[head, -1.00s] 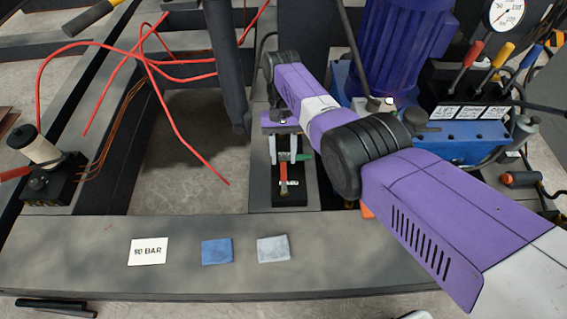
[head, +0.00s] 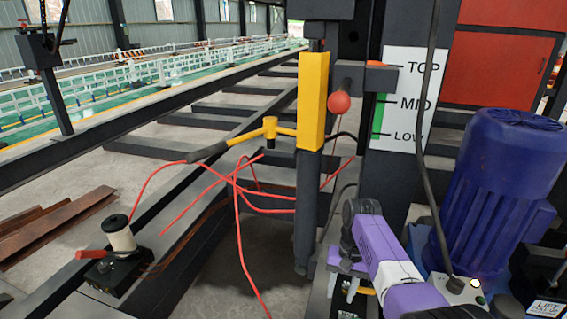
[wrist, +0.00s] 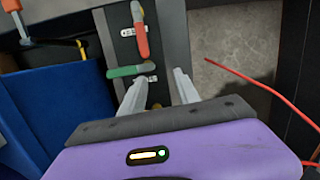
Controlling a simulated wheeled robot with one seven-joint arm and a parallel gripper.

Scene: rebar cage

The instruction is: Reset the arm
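My purple arm (head: 385,255) reaches in from the lower right of the head view. My gripper (head: 342,296) is low in that view, its fingers pointing down. In the wrist view my gripper (wrist: 158,82) has its two pale fingers spread apart, with nothing seen held between them. Just beyond the fingertips are a green-handled valve lever (wrist: 130,70) and a red-handled lever (wrist: 141,35), both on a dark plate. The green lever lies crosswise and the red one lengthwise in the picture. I cannot tell whether a finger touches the green lever.
A blue motor (head: 495,200) stands right of my arm. A dark post with a yellow sleeve (head: 313,100) and a TOP/MID/LOW sign (head: 405,100) stand behind. Red cables (head: 238,215) hang to the left. A spool on a black box (head: 120,237) sits at lower left.

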